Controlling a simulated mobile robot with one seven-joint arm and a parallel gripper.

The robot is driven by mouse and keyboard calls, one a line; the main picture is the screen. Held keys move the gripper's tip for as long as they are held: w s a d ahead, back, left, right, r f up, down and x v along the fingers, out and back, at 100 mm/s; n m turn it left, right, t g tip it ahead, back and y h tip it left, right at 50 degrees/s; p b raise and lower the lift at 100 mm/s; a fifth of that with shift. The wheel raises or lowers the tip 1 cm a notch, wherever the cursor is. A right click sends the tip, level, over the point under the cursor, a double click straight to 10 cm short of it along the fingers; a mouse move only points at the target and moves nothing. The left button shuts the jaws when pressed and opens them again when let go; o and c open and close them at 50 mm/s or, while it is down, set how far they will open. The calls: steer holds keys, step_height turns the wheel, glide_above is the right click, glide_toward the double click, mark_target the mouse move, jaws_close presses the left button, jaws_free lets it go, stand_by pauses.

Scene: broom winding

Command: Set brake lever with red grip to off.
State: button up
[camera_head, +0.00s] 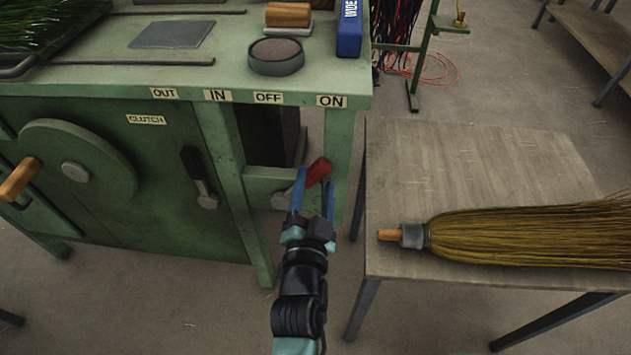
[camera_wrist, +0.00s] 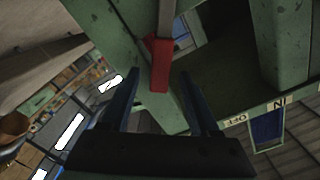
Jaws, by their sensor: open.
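The brake lever's red grip (camera_head: 318,171) shows in the head view below the ON label (camera_head: 331,101), tilted up and to the right from its pivot (camera_head: 281,199) on the green machine. The OFF label (camera_head: 268,98) is to the left of ON. My gripper (camera_head: 312,186) is open, with its blue fingers close to the red grip. In the wrist view the red grip (camera_wrist: 158,64) shows between and just beyond my open fingers (camera_wrist: 160,85). I cannot tell whether a finger touches it.
A black-handled clutch lever (camera_head: 197,175) and a handwheel (camera_head: 75,171) are on the machine's front at left. A wooden table (camera_head: 470,160) with a broom (camera_head: 500,235) stands to the right. Table legs flank the open floor below.

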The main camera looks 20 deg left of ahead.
steer(key=shift+w+a, duration=0.2)
steer(key=shift+w, duration=0.35)
jaws_close()
stand_by(1.1)
